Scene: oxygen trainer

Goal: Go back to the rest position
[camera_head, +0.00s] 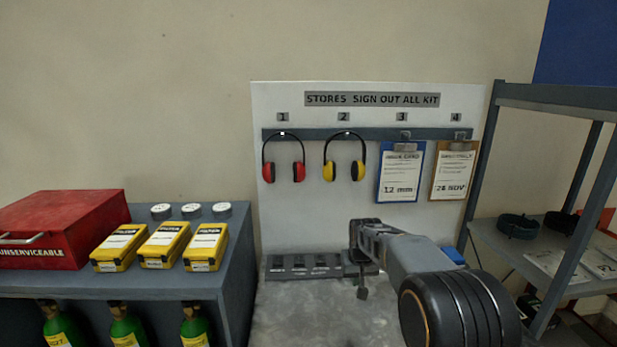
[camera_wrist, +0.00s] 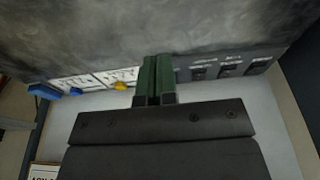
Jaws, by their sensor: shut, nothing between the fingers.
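My gripper (camera_head: 362,292) hangs over the grey worktop (camera_head: 300,315), close to a low dark strip of labelled slots (camera_head: 305,268) in front of the white stores board (camera_head: 300,220). In the wrist view the two green fingers (camera_wrist: 154,78) are together with nothing between them. My arm reaches in from the lower right and hides part of the worktop and the strip's right end. Whether the fingertips touch anything cannot be told.
Red earmuffs (camera_head: 283,160), yellow earmuffs (camera_head: 345,160) and two clipboards (camera_head: 400,175) hang on the board. A left bench (camera_head: 236,275) bears a red case (camera_head: 62,225) and yellow filter boxes (camera_head: 205,247). A metal shelf rack (camera_head: 540,255) stands right.

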